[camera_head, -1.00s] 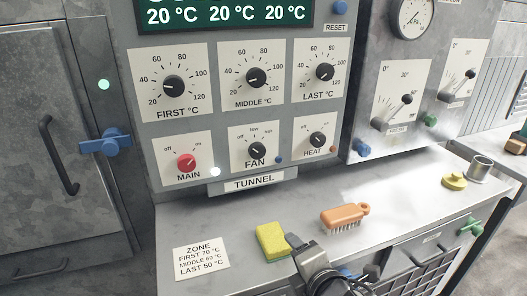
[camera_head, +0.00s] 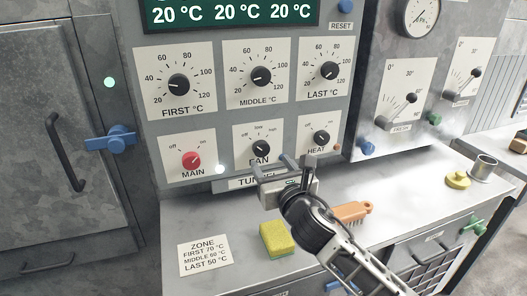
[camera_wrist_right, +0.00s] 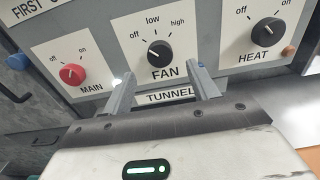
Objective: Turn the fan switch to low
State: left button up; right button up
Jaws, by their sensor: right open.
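The fan switch (camera_head: 261,149) is a black round knob on a white plate, marked off, low and high. In the right wrist view the fan knob (camera_wrist_right: 160,53) has its pointer turned up and left, toward off. My right gripper (camera_head: 281,163) is open and empty, just below and in front of the fan plate, covering part of the FAN label and the TUNNEL sign in the head view. In the wrist view its fingers (camera_wrist_right: 162,80) stand apart on either side of the FAN label, below the knob, with no visible contact. My left gripper is not in view.
The red main knob (camera_head: 191,160) is left of the fan switch and the black heat knob (camera_head: 320,138) right of it. Below, the counter holds a yellow sponge (camera_head: 277,239) and an orange brush (camera_head: 351,211). A blue handle (camera_head: 111,139) juts out at left.

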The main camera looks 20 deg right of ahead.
aim_at(262, 151)
jog(key=w, duration=0.6)
jog(key=shift+w+a, duration=0.15)
jog(key=shift+w, duration=0.2)
jog(key=c, duration=1)
jog(key=shift+m, duration=0.3)
jog(key=m+p, duration=0.1)
jog(key=m, duration=0.2)
jog(key=shift+m, duration=0.3)
jog(key=shift+m+p, duration=0.5)
jog(key=shift+m, duration=1.8)
